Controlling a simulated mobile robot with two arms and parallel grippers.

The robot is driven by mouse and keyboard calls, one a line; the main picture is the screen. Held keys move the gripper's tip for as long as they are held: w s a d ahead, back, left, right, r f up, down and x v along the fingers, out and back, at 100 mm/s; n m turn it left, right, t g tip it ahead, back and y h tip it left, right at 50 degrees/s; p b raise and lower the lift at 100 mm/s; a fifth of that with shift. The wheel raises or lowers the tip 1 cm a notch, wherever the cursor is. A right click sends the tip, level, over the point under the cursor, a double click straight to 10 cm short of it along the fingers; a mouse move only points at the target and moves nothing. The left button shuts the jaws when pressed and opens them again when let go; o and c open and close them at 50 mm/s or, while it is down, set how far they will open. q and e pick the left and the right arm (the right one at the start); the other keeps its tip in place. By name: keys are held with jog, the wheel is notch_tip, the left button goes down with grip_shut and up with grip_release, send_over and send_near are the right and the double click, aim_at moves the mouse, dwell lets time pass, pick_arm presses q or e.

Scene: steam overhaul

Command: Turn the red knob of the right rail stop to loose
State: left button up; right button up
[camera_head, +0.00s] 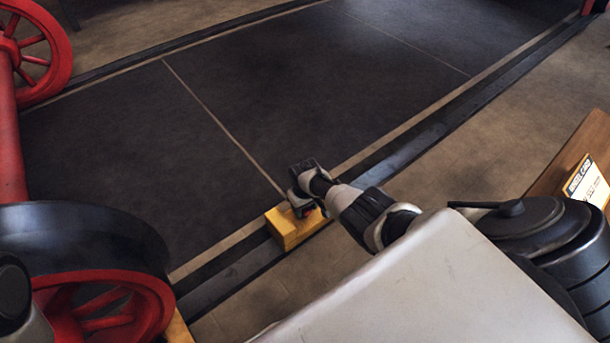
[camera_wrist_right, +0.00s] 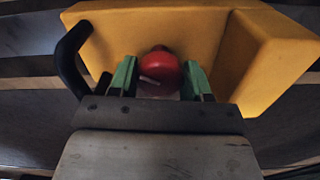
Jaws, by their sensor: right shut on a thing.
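The right rail stop is a yellow block (camera_head: 287,232) on the dark rail (camera_head: 222,288) in the middle of the head view. In the right wrist view the yellow stop (camera_wrist_right: 275,65) fills the upper part, with a black curved handle (camera_wrist_right: 68,58) on its left. Its red knob (camera_wrist_right: 158,72) has a pale mark on its face. My right gripper (camera_head: 303,202) is at the stop. In the wrist view its green-padded fingers (camera_wrist_right: 160,82) are on either side of the knob, shut on it. The gripper mostly hides the knob in the head view. My left gripper is not in view.
A red-and-black wheelset (camera_head: 85,240) stands at the left, near the stop. Dark floor panels (camera_head: 260,110) lie beyond the rail and are clear. A wooden board with a white-and-yellow card (camera_head: 588,182) is at the right edge.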

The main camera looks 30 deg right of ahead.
jog(key=n, duration=0.5)
jog(key=shift+n, duration=0.4)
dwell(0.3)
jog(key=o, duration=0.9)
jog(key=shift+r, duration=0.1)
